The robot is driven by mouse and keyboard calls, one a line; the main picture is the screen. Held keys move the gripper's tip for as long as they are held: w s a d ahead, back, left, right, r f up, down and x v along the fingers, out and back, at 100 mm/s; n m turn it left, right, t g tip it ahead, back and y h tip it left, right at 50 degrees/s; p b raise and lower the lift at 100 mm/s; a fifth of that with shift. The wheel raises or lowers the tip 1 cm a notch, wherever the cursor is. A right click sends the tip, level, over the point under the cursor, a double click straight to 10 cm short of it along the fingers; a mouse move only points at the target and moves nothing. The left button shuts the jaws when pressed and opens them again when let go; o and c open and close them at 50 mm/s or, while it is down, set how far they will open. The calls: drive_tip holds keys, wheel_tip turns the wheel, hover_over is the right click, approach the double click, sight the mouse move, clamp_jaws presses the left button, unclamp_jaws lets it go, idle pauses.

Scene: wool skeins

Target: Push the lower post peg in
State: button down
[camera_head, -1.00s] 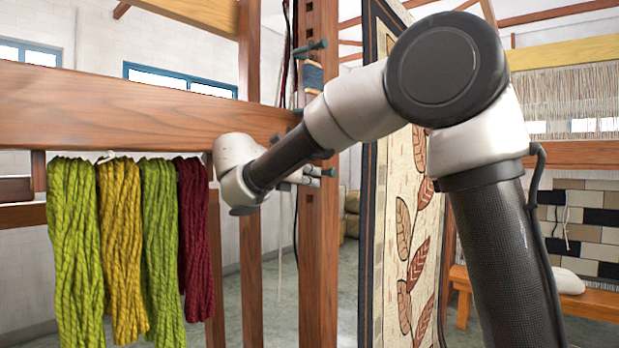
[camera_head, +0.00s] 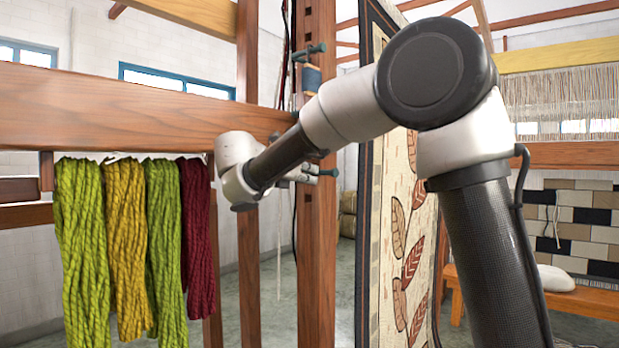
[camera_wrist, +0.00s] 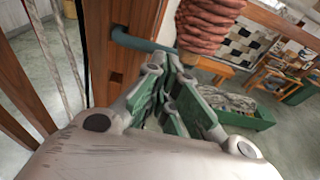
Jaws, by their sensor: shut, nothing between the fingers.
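The wooden post (camera_head: 318,230) stands upright in the middle of the head view and at the left in the wrist view (camera_wrist: 110,70). A teal upper peg (camera_head: 312,48) sticks out of it near the top. A lower teal peg (camera_head: 328,172) shows at the post beside my gripper (camera_head: 300,177). In the wrist view one teal peg (camera_wrist: 140,42) crosses the post and sticks out to the right. My gripper (camera_wrist: 173,65) is shut and empty, its green-padded fingers close to that peg. I cannot tell whether they touch it.
Green, yellow and dark red wool skeins (camera_head: 125,245) hang from a wooden beam (camera_head: 120,110) at the left. A patterned rug (camera_head: 395,210) hangs right of the post. A reddish wool bundle (camera_wrist: 208,22) hangs right of the peg in the wrist view. Cords hang near the post.

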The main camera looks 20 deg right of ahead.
drive_tip(key=v, duration=1.1)
wheel_tip(320, 180, down, 10)
drive_tip(key=m+g+y, duration=0.2)
drive_tip(key=m+y, duration=0.1)
drive_tip(key=m, duration=0.1)
drive_tip(key=s+d+f+m+g+y, duration=0.3)
drive_tip(key=s+d+f+m+y, duration=0.1)
drive_tip(key=s+d+f+m, duration=0.35)
drive_tip(key=s+d+f+m+y, duration=0.3)
drive_tip(key=s+d+m, duration=0.3)
drive_tip(key=s, duration=0.5)
drive_tip(key=s+d+f+m+y, duration=0.3)
drive_tip(key=s+d+m, duration=0.4)
drive_tip(key=s, duration=0.4)
drive_tip(key=shift+s+d+f, duration=0.25)
drive_tip(key=shift+d+f, duration=0.05)
drive_tip(key=shift+f, duration=0.35)
drive_tip(key=shift+m, duration=0.25)
